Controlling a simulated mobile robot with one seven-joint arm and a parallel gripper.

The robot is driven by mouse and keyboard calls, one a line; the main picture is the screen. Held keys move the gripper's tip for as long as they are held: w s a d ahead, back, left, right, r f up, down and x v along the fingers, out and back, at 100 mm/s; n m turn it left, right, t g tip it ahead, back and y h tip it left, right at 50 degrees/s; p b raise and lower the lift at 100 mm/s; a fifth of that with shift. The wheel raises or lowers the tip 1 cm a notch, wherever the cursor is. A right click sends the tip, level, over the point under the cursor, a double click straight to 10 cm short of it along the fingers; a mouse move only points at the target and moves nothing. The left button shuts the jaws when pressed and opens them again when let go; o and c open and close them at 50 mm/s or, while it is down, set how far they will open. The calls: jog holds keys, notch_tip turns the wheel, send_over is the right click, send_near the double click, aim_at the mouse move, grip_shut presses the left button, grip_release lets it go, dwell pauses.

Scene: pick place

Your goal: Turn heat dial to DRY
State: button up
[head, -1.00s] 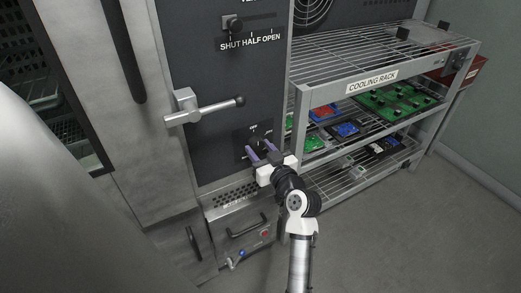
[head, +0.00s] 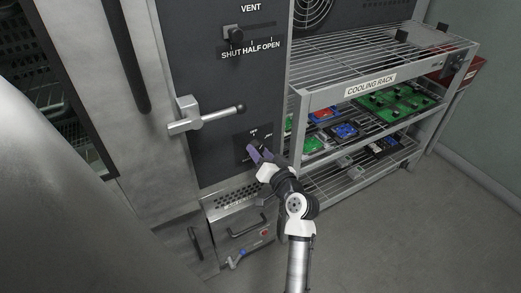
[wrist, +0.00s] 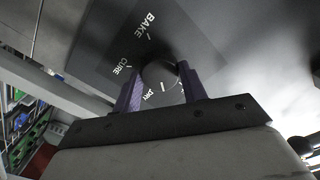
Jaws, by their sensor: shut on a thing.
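The dark round heat dial (wrist: 160,73) sits on a dark plate between the two purple fingers of my gripper (wrist: 160,88) in the wrist view. The fingers are shut on the dial, one on each side. The label DRY (wrist: 149,95) shows between the fingers, with CURE (wrist: 122,67) and BAKE (wrist: 145,25) further round. A short white mark shows on the dial's lower part, near DRY. Whether it lines up exactly with DRY I cannot tell. In the head view my gripper (head: 260,158) is at the dial plate (head: 243,144) and hides the dial.
Above the dial are a lever handle (head: 205,119) and a VENT slider (head: 234,34) near SHUT. A cooling rack (head: 370,85) with circuit boards stands close at the right. A lower box with a handle (head: 247,225) is below. Open floor (head: 400,230) lies at the right.

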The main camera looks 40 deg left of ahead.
jog(key=m+p, duration=0.2)
jog(key=m, duration=0.2)
jog(key=shift+r, duration=0.15)
jog(key=shift+m+p, duration=0.8)
jog(key=shift+m, duration=0.5)
jog(key=o, duration=1)
jog(key=b+v, duration=0.3)
jog(key=v, duration=1.1)
